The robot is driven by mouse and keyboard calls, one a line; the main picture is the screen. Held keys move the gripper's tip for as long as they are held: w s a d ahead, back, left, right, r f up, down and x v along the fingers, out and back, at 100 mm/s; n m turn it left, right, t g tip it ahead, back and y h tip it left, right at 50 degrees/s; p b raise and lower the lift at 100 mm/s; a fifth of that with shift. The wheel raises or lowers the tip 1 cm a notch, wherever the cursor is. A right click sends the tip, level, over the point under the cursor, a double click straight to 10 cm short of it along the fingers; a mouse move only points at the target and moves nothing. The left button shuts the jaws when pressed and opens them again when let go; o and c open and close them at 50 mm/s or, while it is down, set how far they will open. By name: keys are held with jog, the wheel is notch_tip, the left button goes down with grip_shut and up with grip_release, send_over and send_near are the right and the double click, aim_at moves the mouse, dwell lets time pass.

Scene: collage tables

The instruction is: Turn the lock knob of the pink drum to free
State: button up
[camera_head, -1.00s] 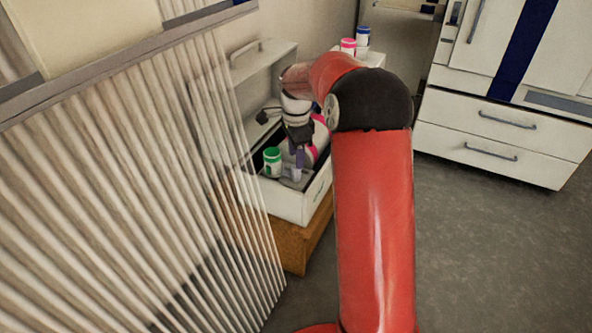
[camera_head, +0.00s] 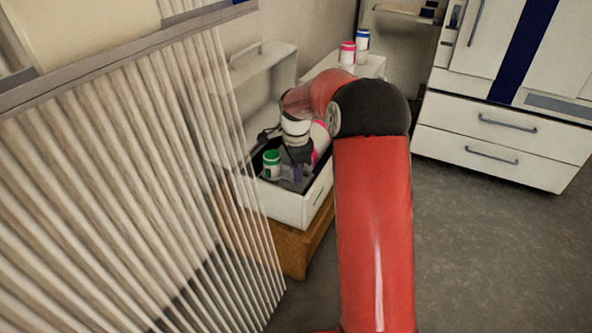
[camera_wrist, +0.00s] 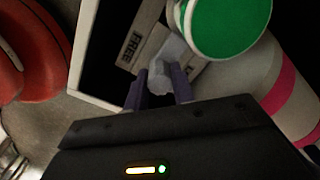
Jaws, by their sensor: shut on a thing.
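The pink drum, white with pink bands (camera_wrist: 285,95), lies inside an open white box; a pink-banded part shows in the head view (camera_head: 319,145) behind my arm. A pale grey lock knob (camera_wrist: 165,66) sits beside a plate marked FREE (camera_wrist: 137,42) in the wrist view. My gripper (camera_wrist: 158,88) has its two purple fingers shut on the knob, one on each side. In the head view my gripper (camera_head: 297,175) is low in the box and the knob is hard to make out. Which mark the knob points to is unclear.
A green-capped jar (camera_head: 272,164) stands close to my gripper in the box (camera_head: 290,208), on a wooden stand (camera_head: 290,250). A ribbed translucent panel (camera_head: 120,190) is at the left. Floor at right is clear.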

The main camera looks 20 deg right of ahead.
jog(key=shift+n, duration=0.3)
jog(key=shift+c, duration=0.2)
jog(key=shift+r+n+p, duration=0.15)
jog(key=shift+n+p, duration=0.9)
jog(key=shift+n, duration=0.15)
jog(key=n+p, duration=0.2)
jog(key=n, duration=0.3)
jog(key=shift+p, duration=0.3)
jog(key=n+p, duration=0.1)
jog(key=n, duration=0.4)
jog(key=shift+p, duration=0.35)
jog(key=n+p, duration=0.1)
jog(key=n, duration=0.3)
jog(key=shift+n, duration=0.4)
jog(key=o, duration=1)
